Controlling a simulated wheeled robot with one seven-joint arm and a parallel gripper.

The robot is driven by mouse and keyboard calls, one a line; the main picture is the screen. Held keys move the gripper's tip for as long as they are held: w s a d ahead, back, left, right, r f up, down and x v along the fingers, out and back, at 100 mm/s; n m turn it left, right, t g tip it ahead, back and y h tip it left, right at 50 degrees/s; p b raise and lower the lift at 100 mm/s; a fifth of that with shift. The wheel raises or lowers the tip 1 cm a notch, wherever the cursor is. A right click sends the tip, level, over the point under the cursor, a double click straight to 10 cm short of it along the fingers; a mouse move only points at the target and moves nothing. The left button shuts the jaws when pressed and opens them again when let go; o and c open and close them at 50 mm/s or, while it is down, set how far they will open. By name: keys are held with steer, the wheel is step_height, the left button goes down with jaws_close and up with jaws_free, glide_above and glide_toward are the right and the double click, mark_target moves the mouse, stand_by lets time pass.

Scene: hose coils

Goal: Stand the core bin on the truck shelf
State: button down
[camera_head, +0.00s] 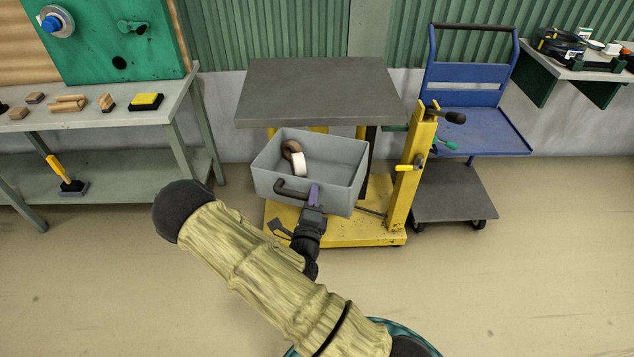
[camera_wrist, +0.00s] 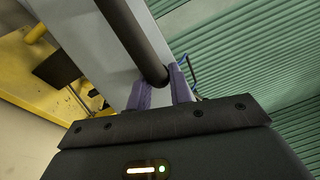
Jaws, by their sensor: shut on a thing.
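The core bin (camera_head: 328,185) is a grey open-topped box, held up in front of the yellow lift table in the head view. Inside it lie a brown curved piece (camera_head: 290,147) and a white roll (camera_head: 299,164). My gripper (camera_head: 313,196) is shut on the bin's dark front handle (camera_head: 291,190). In the wrist view the purple fingers (camera_wrist: 162,88) close around the dark handle bar (camera_wrist: 135,40), with the grey bin wall (camera_wrist: 115,85) behind. The truck is a blue cart at the right, with a blue upper shelf (camera_head: 480,130) that looks bare and a grey lower deck (camera_head: 450,190).
The lift table's grey top (camera_head: 320,90) is bare and stands above and behind the bin. Its yellow post (camera_head: 413,170) rises between the bin and the truck. A workbench (camera_head: 110,112) with blocks is at left. A wall shelf (camera_head: 590,66) holds items at right.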

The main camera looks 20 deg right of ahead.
step_height(320, 180, down, 10)
steer(key=a+n+t+y, duration=0.1)
steer(key=a+n+y, duration=0.1)
steer(key=n+y, duration=0.3)
steer(key=y, duration=0.2)
steer(key=shift+w+a+f+t+y, duration=0.25)
steer(key=shift+w+a+t+y, duration=0.05)
steer(key=shift+a, duration=0.1)
steer(key=shift+r, duration=0.1)
step_height(320, 180, up, 11)
steer(key=p, duration=1)
steer(key=shift+d+p, duration=0.1)
steer(key=shift+p, duration=0.3)
steer(key=shift+d, duration=0.15)
